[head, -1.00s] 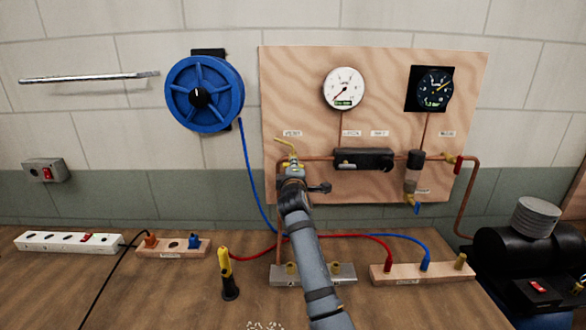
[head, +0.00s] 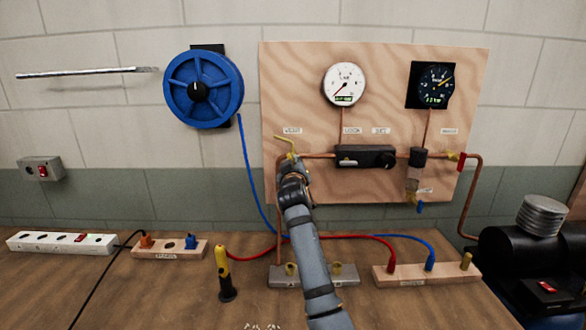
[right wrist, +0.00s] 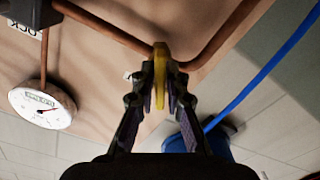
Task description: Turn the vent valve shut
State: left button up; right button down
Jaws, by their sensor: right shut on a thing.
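The vent valve's yellow lever (head: 285,143) is at the left end of the copper pipe on the plywood panel, below a small label. It slants down to the right in the head view. My right gripper (head: 293,163) is at the lever and covers the valve body. In the right wrist view, my right gripper (right wrist: 161,92) is shut on the yellow lever (right wrist: 160,68), which stands between the two fingers beside the copper pipe. My left gripper is not in view.
The panel (head: 305,90) carries a white gauge (head: 344,84), a black gauge (head: 434,82) and a black block (head: 364,156). A red-handled valve (head: 461,161) is at the right. A blue reel (head: 203,90) hangs left. Hoses and a yellow-black tool (head: 224,275) are on the bench.

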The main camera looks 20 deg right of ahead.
jog(key=m+b, duration=0.2)
jog(key=m, duration=0.3)
jog(key=shift+m, duration=0.4)
jog(key=shift+r, duration=0.1)
dwell(0.3)
jog(key=c, duration=1.4)
grip_release()
jog(key=shift+c, duration=0.2)
jog(key=shift+r, duration=0.1)
notch_tip(320, 180, up, 10)
jog(key=shift+f, duration=0.2)
